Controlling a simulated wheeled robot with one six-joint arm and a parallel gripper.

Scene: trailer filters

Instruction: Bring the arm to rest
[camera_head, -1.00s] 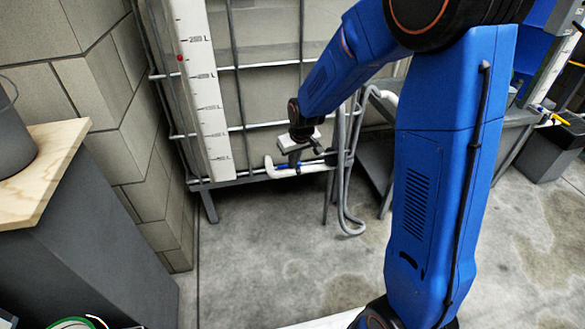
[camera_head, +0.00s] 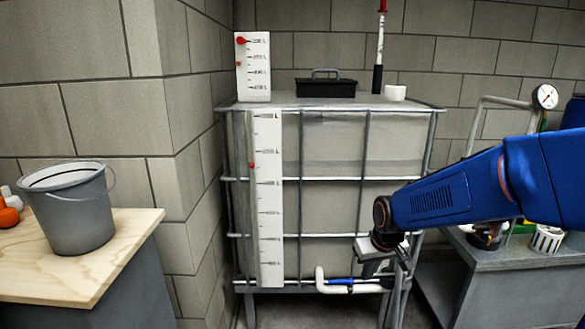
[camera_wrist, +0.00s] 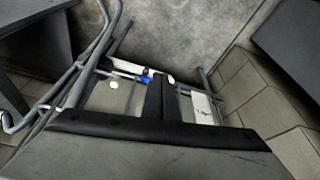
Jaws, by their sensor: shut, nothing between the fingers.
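My blue arm (camera_head: 455,195) reaches in from the right edge of the head view, with its forearm sloping slightly down to the left. My gripper (camera_head: 372,268) hangs at its end, in front of the lower right part of a caged tank and close above a white pipe in the picture. The wrist view shows the dark fingers (camera_wrist: 160,97) together, with nothing between them. The gap in depth between gripper and pipe cannot be told.
The caged tank (camera_head: 330,205) stands against the block wall, with the white pipe (camera_head: 322,284) and its blue valve low in front. A bucket (camera_head: 75,208) stands on a wooden top (camera_head: 95,272) at left. A grey bench (camera_head: 500,262) stands at right.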

